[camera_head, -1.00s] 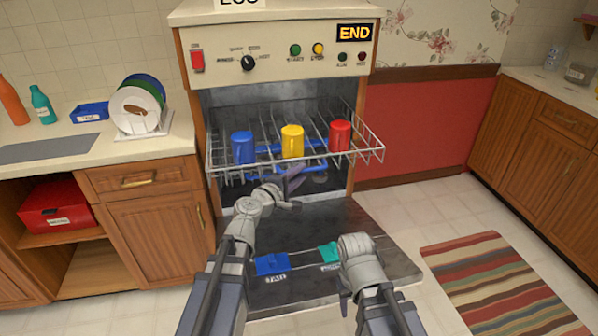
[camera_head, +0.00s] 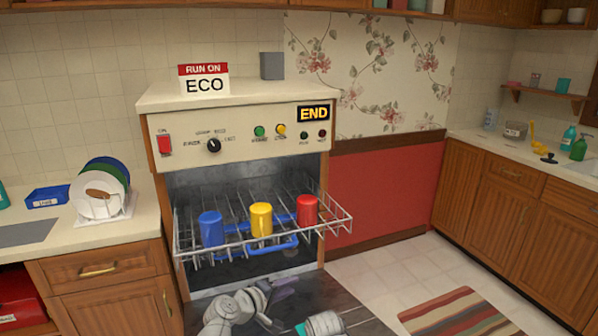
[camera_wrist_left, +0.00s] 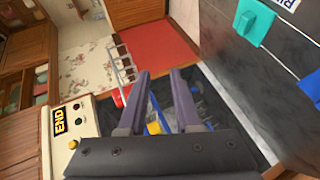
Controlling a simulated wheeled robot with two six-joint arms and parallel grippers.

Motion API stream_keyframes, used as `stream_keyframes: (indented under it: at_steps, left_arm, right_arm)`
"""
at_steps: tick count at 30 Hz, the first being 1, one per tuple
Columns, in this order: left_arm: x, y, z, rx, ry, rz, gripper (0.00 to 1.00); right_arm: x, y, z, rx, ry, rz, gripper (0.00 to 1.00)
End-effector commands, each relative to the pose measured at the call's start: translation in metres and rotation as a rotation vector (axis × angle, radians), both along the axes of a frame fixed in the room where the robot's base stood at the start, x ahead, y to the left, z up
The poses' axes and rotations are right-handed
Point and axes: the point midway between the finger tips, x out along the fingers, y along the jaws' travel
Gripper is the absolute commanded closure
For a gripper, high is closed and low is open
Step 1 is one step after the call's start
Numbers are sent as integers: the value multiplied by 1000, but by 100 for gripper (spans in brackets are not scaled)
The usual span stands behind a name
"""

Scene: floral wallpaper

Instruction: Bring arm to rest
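My left gripper (camera_head: 282,293) is low in the head view, below the pulled-out dishwasher rack (camera_head: 338,224) and above the lowered door. In the left wrist view its two fingers (camera_wrist_left: 160,76) stand apart with nothing held between them. The rack carries a blue cup (camera_head: 211,230), a yellow cup (camera_head: 261,220) and a red cup (camera_head: 307,210). Part of my right arm (camera_head: 325,323) shows at the bottom edge of the head view. Its gripper fingers are not visible.
The dishwasher door (camera_head: 205,303) is down. A plate rack with plates (camera_head: 97,196) and a blue tray (camera_head: 46,197) stand on the left counter. A striped rug (camera_head: 455,315) lies on the floor at right. Bottles stand on the right counter.

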Motion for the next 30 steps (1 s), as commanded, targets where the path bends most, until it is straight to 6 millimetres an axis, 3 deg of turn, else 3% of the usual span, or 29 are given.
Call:
stream_keyframes:
  at_steps: [1,2,5,9,15,19,21,30]
  left_arm:
    - [-20,-24,-21,125,30,-121,68]
    - [-33,-34,-35,208,51,-195,68]
    - [-76,-51,-78,474,130,-423,68]
    - [-126,-43,-118,777,248,-665,68]
    - [-174,-11,-139,1093,408,-885,68]
    - [-197,12,-139,1266,517,-984,68]
    - [-197,15,-117,1272,525,-986,68]
    - [-197,15,-54,1268,522,-981,68]
  right_arm:
    - [0,0,0,0,0,0,50]
    - [0,0,0,0,0,0,50]
    - [0,0,0,0,0,0,50]
    - [0,0,0,0,0,0,50]
    - [0,0,0,0,0,0,50]
    - [0,0,0,0,0,0,50]
    - [0,0,22,0,0,0,50]
    - [0,0,86,0,0,-1,50]
